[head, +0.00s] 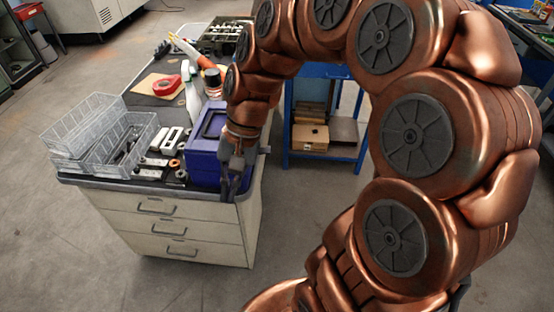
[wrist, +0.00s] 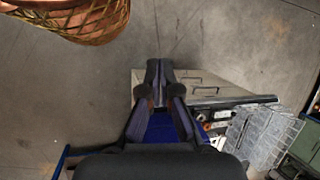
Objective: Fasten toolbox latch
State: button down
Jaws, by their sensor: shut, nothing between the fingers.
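The toolbox (head: 204,150) is a blue-purple box near the right end of the bench top in the head view. My gripper (head: 232,190) is at its right front side, pointing down. In the wrist view my gripper (wrist: 160,64) has its fingertips together and empty, and part of the blue toolbox (wrist: 160,128) shows between and behind the fingers. The latch is hidden or too small to make out, so I cannot tell its state or whether my fingers touch it.
The drawer bench (head: 170,222) holds grey wire baskets (head: 85,125), small parts, a white spray bottle (head: 191,92) and a red tape roll (head: 167,85). A blue shelf (head: 322,70) with boxes stands behind at right. The floor before the bench is clear.

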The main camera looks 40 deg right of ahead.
jog(key=w+d+f+m+t+y+b, duration=0.1)
jog(key=w+d+f+m+y+b, duration=0.15)
jog(key=w, duration=0.25)
jog(key=w+d+f+m+t+y+b, duration=0.1)
jog(key=w+d+f+m, duration=0.15)
jog(key=w, duration=0.25)
jog(key=m+t+b, duration=0.6)
jog(key=m+t, duration=0.1)
jog(key=m, duration=0.8)
send_near(263, 152)
jog(key=s+d+f, duration=0.3)
jog(key=d+f, duration=0.2)
jog(key=shift+f, duration=0.2)
jog(key=w+a+f+p, duration=0.1)
jog(key=w+a+p, duration=0.2)
jog(key=w+a, duration=0.3)
jog(key=shift+a+f, duration=0.4)
jog(key=shift+a, duration=0.05)
